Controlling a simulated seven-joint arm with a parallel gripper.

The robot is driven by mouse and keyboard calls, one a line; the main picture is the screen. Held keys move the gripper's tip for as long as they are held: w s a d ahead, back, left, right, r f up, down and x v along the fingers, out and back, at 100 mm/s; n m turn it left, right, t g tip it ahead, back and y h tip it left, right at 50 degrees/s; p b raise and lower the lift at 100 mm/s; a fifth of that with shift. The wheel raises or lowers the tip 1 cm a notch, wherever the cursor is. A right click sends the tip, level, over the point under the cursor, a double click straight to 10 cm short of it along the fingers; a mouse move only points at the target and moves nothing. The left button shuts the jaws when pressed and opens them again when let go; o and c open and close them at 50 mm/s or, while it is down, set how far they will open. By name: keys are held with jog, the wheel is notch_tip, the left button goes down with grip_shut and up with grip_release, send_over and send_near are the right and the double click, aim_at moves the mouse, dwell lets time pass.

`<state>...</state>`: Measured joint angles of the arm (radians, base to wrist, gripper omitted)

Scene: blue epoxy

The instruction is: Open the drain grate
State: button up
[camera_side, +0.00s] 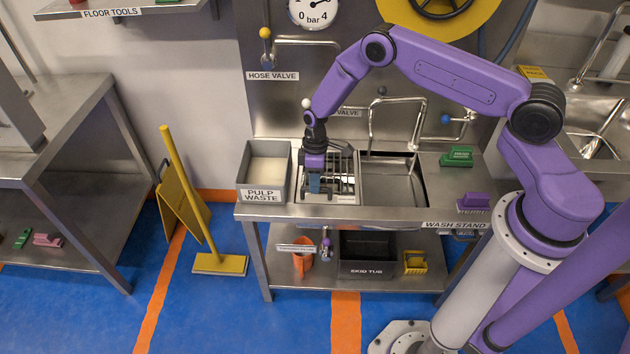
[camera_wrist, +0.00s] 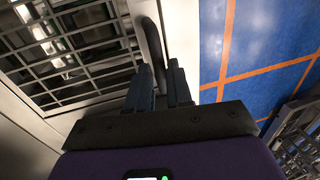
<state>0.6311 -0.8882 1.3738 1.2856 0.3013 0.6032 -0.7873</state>
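In the side view the grate (camera_side: 343,186) is at the left of the wash stand, partly hidden by my gripper. Its dark curved handle (camera_wrist: 150,42) runs down between my fingers in the wrist view. In the side view my gripper (camera_side: 314,188) points down over the grate's left side. The grate's exact tilt is hard to tell.
The grey pulp waste bin (camera_side: 264,170) stands close left of my gripper. The sink basin (camera_side: 393,182) and a bent tap (camera_side: 397,101) are to the right. A green block (camera_side: 457,157) and a purple brush (camera_side: 474,203) lie on the stand's right side.

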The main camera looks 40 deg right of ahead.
grip_shut()
jog(key=shift+r, duration=0.1)
